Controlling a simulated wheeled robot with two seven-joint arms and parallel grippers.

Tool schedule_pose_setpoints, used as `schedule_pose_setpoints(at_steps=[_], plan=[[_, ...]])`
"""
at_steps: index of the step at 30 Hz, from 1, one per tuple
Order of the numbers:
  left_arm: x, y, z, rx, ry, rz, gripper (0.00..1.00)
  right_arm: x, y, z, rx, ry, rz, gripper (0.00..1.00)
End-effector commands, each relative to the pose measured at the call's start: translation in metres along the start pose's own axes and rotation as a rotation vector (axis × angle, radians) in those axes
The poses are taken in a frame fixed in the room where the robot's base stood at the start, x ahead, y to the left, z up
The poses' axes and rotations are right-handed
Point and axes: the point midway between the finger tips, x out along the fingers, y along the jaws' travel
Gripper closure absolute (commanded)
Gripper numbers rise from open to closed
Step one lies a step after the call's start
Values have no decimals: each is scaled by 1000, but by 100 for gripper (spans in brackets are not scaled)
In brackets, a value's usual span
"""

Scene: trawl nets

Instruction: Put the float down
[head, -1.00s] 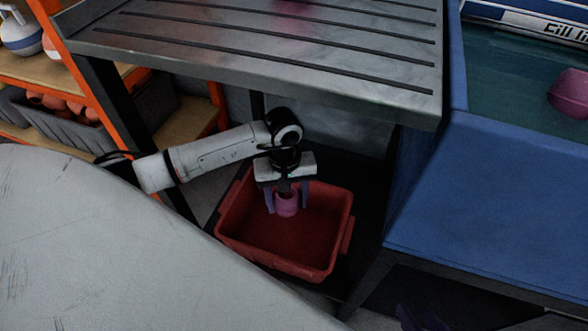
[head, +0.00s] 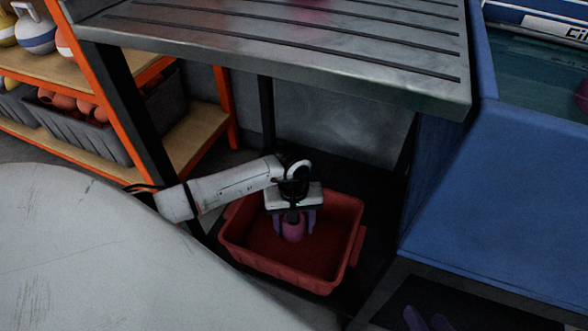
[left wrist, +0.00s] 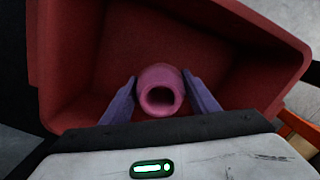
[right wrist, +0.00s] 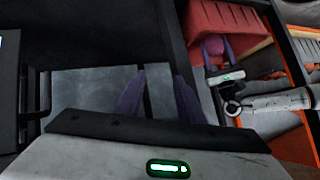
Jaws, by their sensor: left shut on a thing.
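The pink float (head: 293,230) is a small rounded piece with a round hole in its end, seen in the left wrist view (left wrist: 160,90). My left gripper (head: 294,226) is shut on it, one purple finger on each side, and holds it inside the red bin (head: 357,232). I cannot tell whether the float touches the bin floor. The bin also shows in the right wrist view (right wrist: 196,25). My right gripper (head: 427,320) is at the lower right of the head view. Its fingers are apart and empty in the right wrist view (right wrist: 158,85).
A slatted metal table (head: 400,85) stands above and behind the bin. A blue tank (head: 500,180) is to the right. An orange-framed shelf (head: 185,155) with a grey crate (head: 85,135) and several floats is at the left. The rest of the bin looks empty.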

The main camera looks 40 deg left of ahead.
Motion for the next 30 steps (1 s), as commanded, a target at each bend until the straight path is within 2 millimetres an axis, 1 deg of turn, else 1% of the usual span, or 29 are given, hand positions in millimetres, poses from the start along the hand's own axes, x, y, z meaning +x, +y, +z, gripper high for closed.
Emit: schedule_pose_setpoints(at_steps=[2,7,11,12,14,15,24,28,30], plan=[[4,0,-1,0,2,0,72,1,-1,1,3,6,-5,65],[9,0,-2,-1,2,0,72,-2,-5,-6,6,33,-19,65],[8,0,-1,-1,1,1,72,-5,-7,-10,7,42,-25,65],[9,0,-1,-1,0,0,39,-5,-8,-10,6,43,-25,65],[9,0,-1,-1,0,0,29,-5,-8,-11,6,44,-25,65],[9,0,-1,-1,0,0,27,-5,-8,-11,6,44,-25,65],[6,0,0,-1,0,0,27,-5,-8,-10,5,39,-23,65],[-6,0,1,-1,-2,1,27,-8,-6,-11,-4,18,-6,65],[-18,0,-1,1,3,1,27,-3,0,0,-9,-22,12,65]])
